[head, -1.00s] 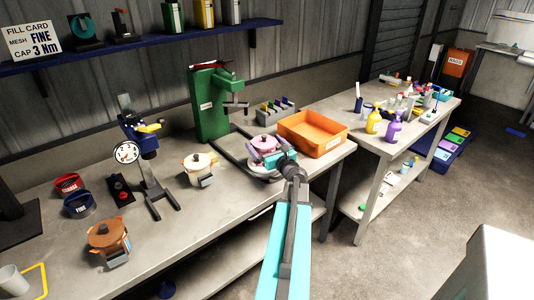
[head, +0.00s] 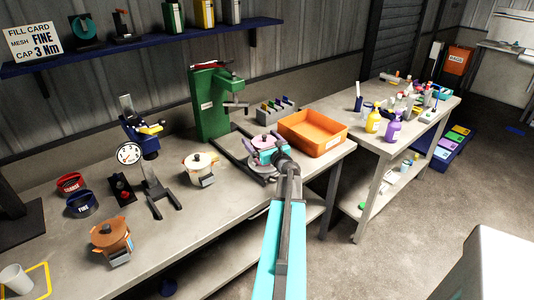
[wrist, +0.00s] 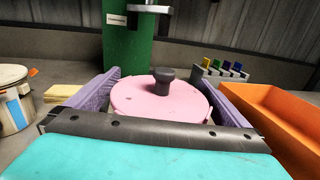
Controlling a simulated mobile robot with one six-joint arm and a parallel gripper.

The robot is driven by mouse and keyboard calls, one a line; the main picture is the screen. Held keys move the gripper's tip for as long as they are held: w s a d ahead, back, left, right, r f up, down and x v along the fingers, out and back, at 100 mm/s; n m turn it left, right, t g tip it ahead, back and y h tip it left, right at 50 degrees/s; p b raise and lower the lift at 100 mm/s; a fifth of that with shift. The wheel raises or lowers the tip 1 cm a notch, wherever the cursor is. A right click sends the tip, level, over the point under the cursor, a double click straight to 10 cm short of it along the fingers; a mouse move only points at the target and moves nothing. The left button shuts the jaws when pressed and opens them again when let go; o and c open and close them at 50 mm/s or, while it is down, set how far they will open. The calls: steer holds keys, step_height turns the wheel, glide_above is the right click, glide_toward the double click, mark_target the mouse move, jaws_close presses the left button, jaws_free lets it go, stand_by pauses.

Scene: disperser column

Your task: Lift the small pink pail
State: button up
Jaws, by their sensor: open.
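The small pink pail (wrist: 157,99) has a pink lid with a dark knob and stands at the foot of the green disperser column (head: 209,105). It also shows in the head view (head: 264,142), partly covered by my gripper. My gripper (wrist: 160,98) is open, with one purple finger on each side of the pail. In the wrist view the lower part of the pail is hidden behind my gripper's dark bar. I cannot tell whether the fingers touch the pail.
An orange tray (head: 314,133) stands close on the right of the pail. A cream pail (head: 200,166) and a brown pail (head: 110,236) stand to the left. A rack with coloured pieces (head: 278,111) is behind.

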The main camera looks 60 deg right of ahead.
steer(key=shift+c, duration=0.3)
steer(key=c, duration=1.8)
steer(key=shift+r, duration=0.2)
steer(key=shift+c, duration=0.2)
steer(key=shift+r+b, duration=0.3)
steer(key=shift+r, duration=1.35)
steer(key=s+a+r+b, duration=0.1)
steer(key=s+a+b, duration=0.2)
steer(key=s, duration=1.2)
steer(key=shift+s+r, duration=0.2)
steer(key=shift+s, duration=0.15)
